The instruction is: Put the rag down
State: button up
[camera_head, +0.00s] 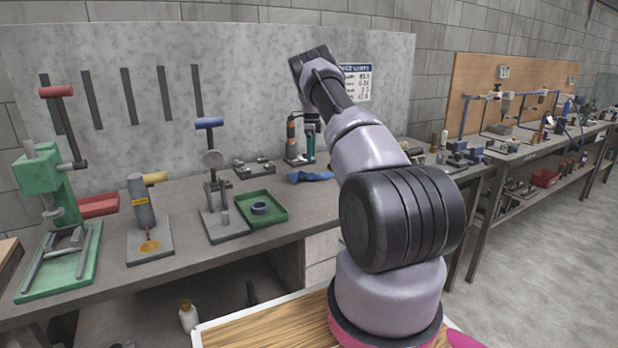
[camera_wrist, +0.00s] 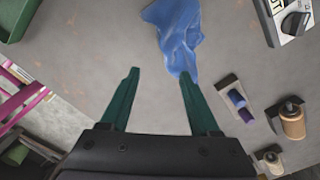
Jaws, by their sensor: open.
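The rag (camera_head: 311,176) is blue and lies crumpled on the grey workbench (camera_head: 178,215), left of my arm in the head view. In the wrist view the rag (camera_wrist: 181,36) lies on the bench top, ahead of my fingertips, its lower end close to the right finger. My gripper (camera_wrist: 158,76) has two green fingers spread wide with bare bench between them, and it holds nothing. In the head view my gripper (camera_head: 309,140) is small, above the bench behind the rag, partly hidden by my arm.
A green tray (camera_head: 270,207) with a blue ring, a small press (camera_head: 214,190) and a green press (camera_head: 52,200) stand left on the bench. In the wrist view, a block with blue cylinders (camera_wrist: 236,98) and wooden-topped pieces (camera_wrist: 291,122) lie to the right.

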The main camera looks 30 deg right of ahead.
jog(key=shift+s+r, duration=0.1)
jog(key=shift+r, duration=0.1)
jog(key=shift+a+f, duration=0.1)
jog(key=shift+a, duration=0.05)
jog(key=c, duration=0.8)
jog(key=w+a, duration=0.1)
jog(key=w+a+f, duration=0.1)
jog(key=w+a+f+b, duration=0.1)
jog(key=a, duration=0.1)
jog(key=shift+f, duration=0.1)
grip_shut()
notch_tip(320, 180, down, 3)
jog(key=shift+r, duration=0.15)
jog(key=shift+f+p, duration=0.5)
jog(key=shift+f, duration=2.15)
